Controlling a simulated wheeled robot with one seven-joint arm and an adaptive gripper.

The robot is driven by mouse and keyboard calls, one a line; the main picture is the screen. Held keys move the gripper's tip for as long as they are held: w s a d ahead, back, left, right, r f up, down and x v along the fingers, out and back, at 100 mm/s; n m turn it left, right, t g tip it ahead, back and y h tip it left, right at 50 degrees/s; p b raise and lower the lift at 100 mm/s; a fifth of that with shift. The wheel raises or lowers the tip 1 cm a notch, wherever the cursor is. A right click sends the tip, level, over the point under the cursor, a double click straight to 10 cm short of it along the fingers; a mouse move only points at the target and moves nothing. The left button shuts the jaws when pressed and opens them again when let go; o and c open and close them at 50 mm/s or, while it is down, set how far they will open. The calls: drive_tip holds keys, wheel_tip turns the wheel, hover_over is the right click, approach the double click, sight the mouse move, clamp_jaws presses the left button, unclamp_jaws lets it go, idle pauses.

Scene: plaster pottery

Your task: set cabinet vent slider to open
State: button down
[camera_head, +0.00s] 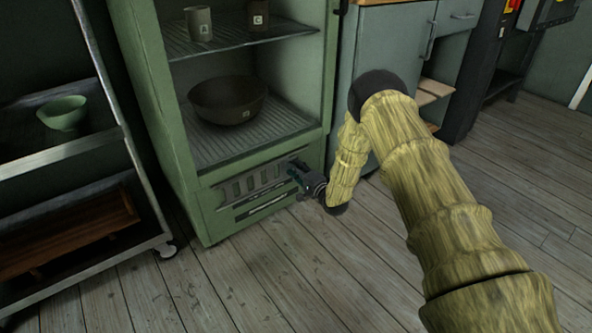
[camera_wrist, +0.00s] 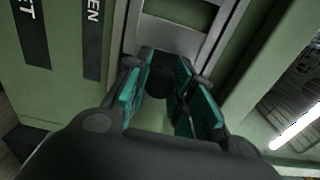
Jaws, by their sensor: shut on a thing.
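The green cabinet (camera_head: 217,226) has a vent panel (camera_head: 252,183) with a row of vertical slots low on its front, and dark label strips below it. My gripper (camera_head: 297,171) is at the right end of this panel. In the wrist view, my gripper (camera_wrist: 166,88) has its teal finger pads on either side of a dark slider knob (camera_wrist: 160,74), shut on it. The fingers partly hide the knob. A grey metal plate (camera_wrist: 172,36) runs away from it. A dark label (camera_wrist: 92,32) ending in "EN" is at the left.
The cabinet's shelves hold a dark bowl (camera_head: 228,100) and cups marked A (camera_head: 199,24) and C (camera_head: 258,14). A wheeled rack (camera_head: 148,214) with a green bowl (camera_head: 63,113) stands at left. A grey-blue cupboard (camera_head: 390,50) stands right. The plank floor in front is clear.

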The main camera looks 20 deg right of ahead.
drive_tip(key=shift+w+d+p, duration=0.2)
drive_tip(key=shift+w+d, duration=0.1)
drive_tip(key=shift+d, duration=0.5)
drive_tip(key=shift+w+d+p, duration=0.2)
drive_tip(key=shift+w+d, duration=0.05)
drive_tip(key=shift+d, duration=0.55)
drive_tip(key=c, duration=1.2)
unclamp_jaws()
drive_tip(key=shift+d, duration=0.15)
drive_tip(key=shift+a, duration=0.2)
drive_tip(key=shift+s, duration=0.1)
drive_tip(key=v, duration=1.1)
drive_tip(key=shift+s+d, duration=0.15)
drive_tip(key=shift+s, duration=0.25)
